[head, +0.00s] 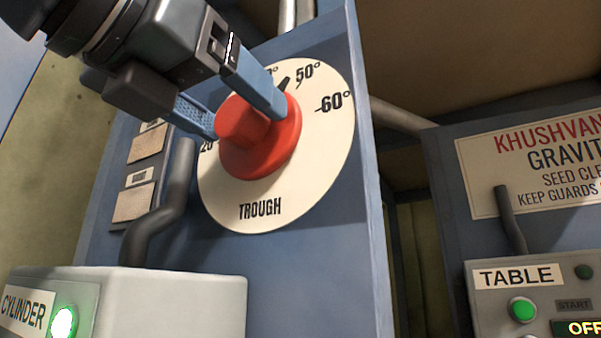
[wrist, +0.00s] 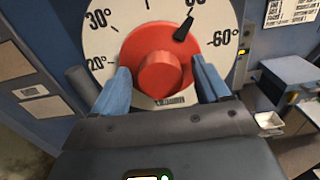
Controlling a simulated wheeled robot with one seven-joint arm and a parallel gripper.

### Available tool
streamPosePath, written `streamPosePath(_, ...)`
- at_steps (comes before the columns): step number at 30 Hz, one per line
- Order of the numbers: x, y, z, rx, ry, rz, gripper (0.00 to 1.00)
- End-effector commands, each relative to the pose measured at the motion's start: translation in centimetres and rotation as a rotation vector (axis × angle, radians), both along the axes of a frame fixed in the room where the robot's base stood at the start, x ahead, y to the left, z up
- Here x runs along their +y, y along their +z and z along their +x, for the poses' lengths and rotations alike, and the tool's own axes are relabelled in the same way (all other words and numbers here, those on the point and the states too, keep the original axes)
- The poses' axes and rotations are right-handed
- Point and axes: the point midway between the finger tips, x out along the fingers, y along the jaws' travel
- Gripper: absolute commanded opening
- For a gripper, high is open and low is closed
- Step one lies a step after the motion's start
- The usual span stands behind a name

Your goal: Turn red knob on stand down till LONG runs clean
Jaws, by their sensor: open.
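The red knob (head: 262,140) sits on a round white dial marked TROUGH (head: 300,185) on the blue stand (head: 345,270). In the wrist view the knob (wrist: 160,65) has a black pointer (wrist: 184,29) just short of the 50° mark, which is partly cut off at the top. My gripper (head: 245,118) is open, with one blue finger on each side of the knob's raised grip. In the wrist view my gripper (wrist: 160,84) shows gaps between both fingers and the grip. The LONG outlet is not identifiable in either view.
A grey CYLINDER box (head: 190,290) with a lit green button stands at lower left, a dark bent pipe (head: 165,215) rising behind it. A TABLE control box (head: 530,295) showing OFF is at lower right. A sign (head: 540,165) hangs above it.

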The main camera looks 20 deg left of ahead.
Motion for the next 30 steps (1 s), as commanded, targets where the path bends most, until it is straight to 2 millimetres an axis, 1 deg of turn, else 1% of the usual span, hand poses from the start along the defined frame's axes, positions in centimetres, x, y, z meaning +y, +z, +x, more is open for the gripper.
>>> streamPosePath(5, 0.1, 0.0, -0.6, -0.002, 0.002, 0.0, 0.75)
streamPosePath(8, 0.2, -0.2, -1.9, -0.001, 0.002, 0.0, 0.75)
streamPosePath(15, 0.5, -0.2, -5.8, -0.001, 0.002, -0.001, 0.75)
streamPosePath(18, 0.6, -0.1, -6.9, -0.001, 0.002, 0.001, 0.75)
streamPosePath(23, 0.6, 0.0, -7.8, 0.0, 0.0, 0.0, 0.75)
streamPosePath(30, 0.6, 0.0, -7.8, 0.0, 0.0, 0.0, 0.75)
